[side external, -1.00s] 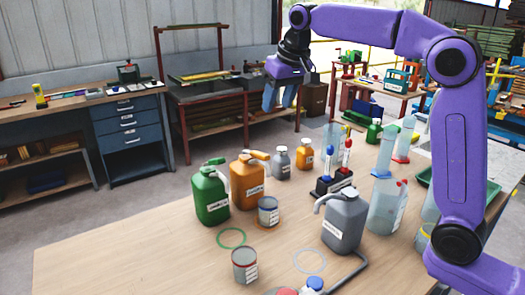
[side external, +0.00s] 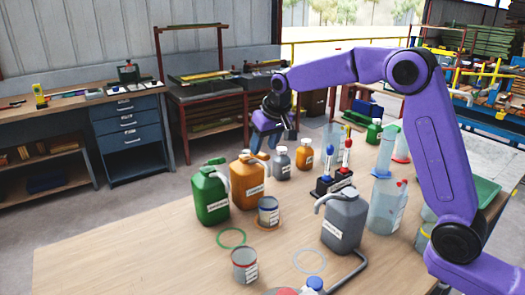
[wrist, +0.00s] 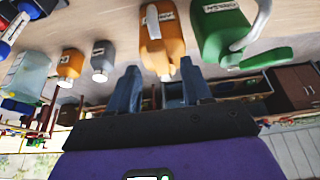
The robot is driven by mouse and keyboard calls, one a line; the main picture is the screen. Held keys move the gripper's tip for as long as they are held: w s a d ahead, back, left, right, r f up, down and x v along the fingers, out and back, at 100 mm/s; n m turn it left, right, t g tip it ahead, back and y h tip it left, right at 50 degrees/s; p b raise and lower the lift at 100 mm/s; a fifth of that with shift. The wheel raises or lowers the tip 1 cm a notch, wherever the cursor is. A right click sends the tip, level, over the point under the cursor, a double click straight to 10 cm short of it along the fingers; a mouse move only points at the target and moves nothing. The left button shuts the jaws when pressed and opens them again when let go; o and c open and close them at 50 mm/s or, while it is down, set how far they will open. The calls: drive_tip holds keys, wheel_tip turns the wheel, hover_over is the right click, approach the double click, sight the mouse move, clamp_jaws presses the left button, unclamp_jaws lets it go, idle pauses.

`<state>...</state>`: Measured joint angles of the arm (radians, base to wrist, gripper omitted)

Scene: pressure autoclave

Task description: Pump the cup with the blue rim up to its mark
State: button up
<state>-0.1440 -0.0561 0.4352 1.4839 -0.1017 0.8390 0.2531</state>
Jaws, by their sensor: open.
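The cup with the blue rim (side external: 268,212) is a small grey can with a white label. It stands upright on the table in front of the orange jug (side external: 246,187) and is not seen in the wrist view. The orange jug has a pump head and also shows in the wrist view (wrist: 160,38). A green jug (side external: 211,199) with a pump and a grey jug (side external: 345,224) with a pump stand on either side. My gripper (side external: 270,147) is open and empty, above and behind the orange jug; its fingers also show in the wrist view (wrist: 158,92).
A cup with a red rim (side external: 245,267) stands near the front, by a green ring (side external: 231,238) and a pale ring (side external: 310,261). Small grey (side external: 282,163) and orange (side external: 303,155) bottles stand behind. A black rack (side external: 333,184) and clear containers (side external: 386,205) crowd the right. The table's front left is clear.

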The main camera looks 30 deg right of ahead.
sight(261, 154)
drive_tip(key=shift+x, duration=1.5)
clamp_jaws()
drive_tip(key=shift+w+r+g, duration=0.75)
drive_tip(key=shift+r+g, duration=0.25)
drive_tip(key=shift+g, duration=0.4)
